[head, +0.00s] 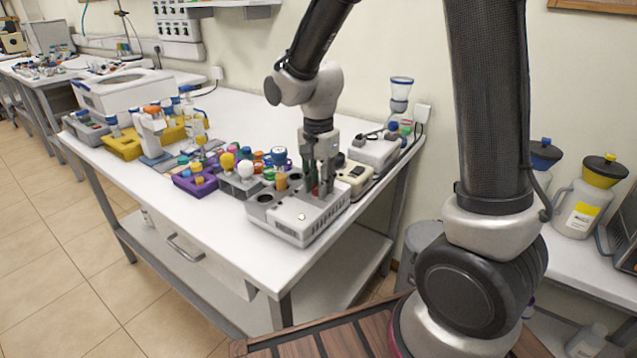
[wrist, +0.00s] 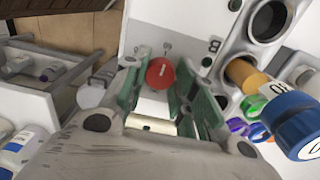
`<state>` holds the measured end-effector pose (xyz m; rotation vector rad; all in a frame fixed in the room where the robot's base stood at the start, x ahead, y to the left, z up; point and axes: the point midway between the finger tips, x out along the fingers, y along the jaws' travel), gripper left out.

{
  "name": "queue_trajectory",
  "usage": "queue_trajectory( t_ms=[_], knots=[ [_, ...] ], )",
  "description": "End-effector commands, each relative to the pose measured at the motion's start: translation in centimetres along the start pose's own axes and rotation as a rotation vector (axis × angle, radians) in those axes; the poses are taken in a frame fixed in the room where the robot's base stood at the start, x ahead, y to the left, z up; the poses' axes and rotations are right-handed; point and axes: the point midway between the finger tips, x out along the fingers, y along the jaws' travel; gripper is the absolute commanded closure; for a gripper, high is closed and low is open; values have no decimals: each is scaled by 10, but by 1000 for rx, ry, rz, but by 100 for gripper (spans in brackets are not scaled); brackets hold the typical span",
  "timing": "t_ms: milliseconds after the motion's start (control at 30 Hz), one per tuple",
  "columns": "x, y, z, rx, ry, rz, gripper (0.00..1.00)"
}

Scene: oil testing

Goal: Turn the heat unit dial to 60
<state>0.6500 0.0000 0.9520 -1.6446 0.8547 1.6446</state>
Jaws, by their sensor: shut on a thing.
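The heat unit (head: 296,229) is a pale grey block at the front right corner of the white table. Its red round dial (wrist: 160,73) has a small white mark, and a number that looks like 60 is printed by its rim. I cannot read the setting for sure. My gripper (head: 317,188) points down over the unit's top. In the wrist view its green fingers (wrist: 158,84) are on both sides of the dial, shut on it. In the head view the fingers mostly hide the dial.
A blue-capped bottle (wrist: 308,125) is close by. A purple rack (head: 194,186) stands left, and a beige device (head: 356,177) stands right behind the gripper.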

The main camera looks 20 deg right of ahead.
Motion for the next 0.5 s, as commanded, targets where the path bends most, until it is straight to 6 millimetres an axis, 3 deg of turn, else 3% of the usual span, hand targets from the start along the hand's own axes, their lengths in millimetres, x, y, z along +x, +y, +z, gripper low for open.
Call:
queue_trajectory(
  t_ms=[167,200,333,500],
  knots=[
    [-1,-1,0,0,1,-3,96],
    [-1,-1,0,0,1,-3,70],
    [-1,-1,0,0,1,-2,49],
    [0,0,0,0,0,-1,49]
  ],
)
